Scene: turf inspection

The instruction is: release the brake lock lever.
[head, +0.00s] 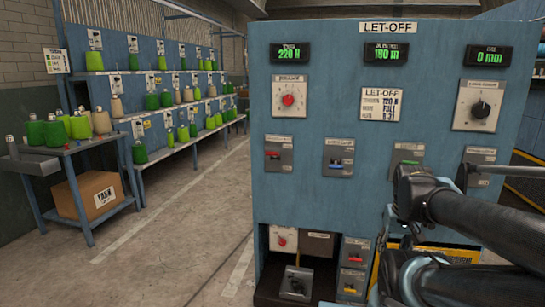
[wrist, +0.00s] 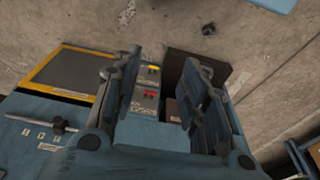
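The let-off panel (head: 341,215) carries several small lever units, and I cannot read which is labelled brake lock. In the head view, levers show in red (head: 273,155), blue (head: 336,163) and green (head: 408,162). Lower down are another red lever (head: 354,258) and a yellow lever (head: 349,290). A red lever (wrist: 150,94) and a yellow lever (wrist: 152,70) also show in the wrist view, between the spread fingers. My gripper (wrist: 162,65) is open and empty. In the head view my dark arm crosses the panel's lower right and hides part of it.
A black knob unit (head: 297,284) sits low in the panel's recess. A dial (head: 480,108) and a dark rod (head: 490,168) are at the right.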

